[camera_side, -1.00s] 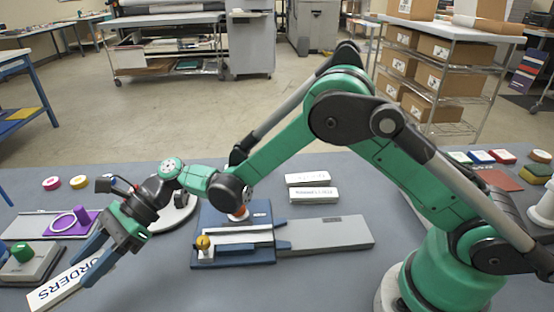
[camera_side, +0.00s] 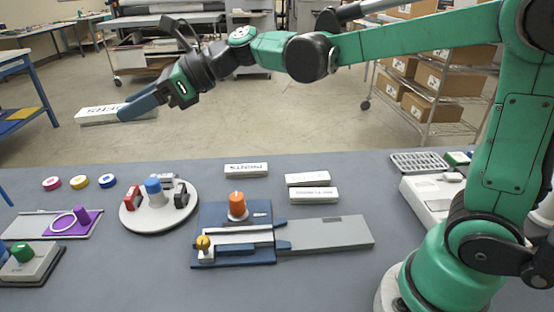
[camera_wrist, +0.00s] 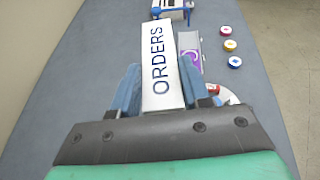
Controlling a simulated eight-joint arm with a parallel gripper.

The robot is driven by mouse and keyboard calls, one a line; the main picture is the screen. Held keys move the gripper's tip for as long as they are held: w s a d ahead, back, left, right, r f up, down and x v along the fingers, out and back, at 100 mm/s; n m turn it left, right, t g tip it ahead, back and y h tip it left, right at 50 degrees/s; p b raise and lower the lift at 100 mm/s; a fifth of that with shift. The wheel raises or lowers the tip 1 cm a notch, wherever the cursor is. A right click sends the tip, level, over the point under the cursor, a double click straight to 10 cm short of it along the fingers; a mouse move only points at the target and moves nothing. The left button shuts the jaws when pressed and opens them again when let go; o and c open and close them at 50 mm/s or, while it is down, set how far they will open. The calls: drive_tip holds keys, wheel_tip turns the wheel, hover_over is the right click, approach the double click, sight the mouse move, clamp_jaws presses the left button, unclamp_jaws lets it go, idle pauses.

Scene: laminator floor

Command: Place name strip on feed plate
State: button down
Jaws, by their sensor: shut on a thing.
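My gripper (camera_side: 138,106) is shut on a white name strip (camera_side: 98,117), held high above the table at the upper left of the side view. In the wrist view the strip (camera_wrist: 158,45) reads "ORDERS" and sits between the two blue fingers of my gripper (camera_wrist: 160,92), reaching out past them. The grey feed plate (camera_side: 330,233) lies on the table, joined to the right side of a blue laminator-like unit (camera_side: 232,250) with an orange knob and a yellow knob. The plate's top looks bare. My gripper is far up and left of it.
Several white strips (camera_side: 246,170) lie behind the blue unit. A round white turntable (camera_side: 150,215) with stamps stands left of it. A purple piece on a plate (camera_side: 68,226) and a green-knobbed block (camera_side: 28,262) are at far left. The front middle table is clear.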

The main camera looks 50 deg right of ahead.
drive_tip(key=s+d+r+m+t+h, duration=0.1)
drive_tip(key=d+m+t+h, duration=0.1)
drive_tip(key=d, duration=0.5)
drive_tip(key=s+d+r+m+t+h, duration=0.1)
drive_tip(key=s+d+m+t+h, duration=0.1)
drive_tip(key=d+m+h, duration=0.2)
drive_tip(key=d+m, duration=0.1)
drive_tip(key=d, duration=0.2)
drive_tip(key=shift+s+r+t+h, duration=0.2)
drive_tip(key=shift+s+t+h, duration=0.1)
drive_tip(key=shift+h, duration=0.1)
drive_tip(key=n+g+y, duration=1)
drive_tip(key=n+g, duration=0.2)
drive_tip(key=n, duration=0.2)
hover_over(104, 308)
drive_tip(key=s+d, duration=0.1)
drive_tip(key=s, duration=0.1)
wheel_tip(104, 308, down, 7)
drive_tip(key=shift+g, duration=0.4)
drive_tip(key=f, duration=1.6)
drive_tip(key=shift+a, duration=0.35)
drive_tip(key=shift+s+f, duration=0.1)
drive_tip(key=shift+f, duration=2)
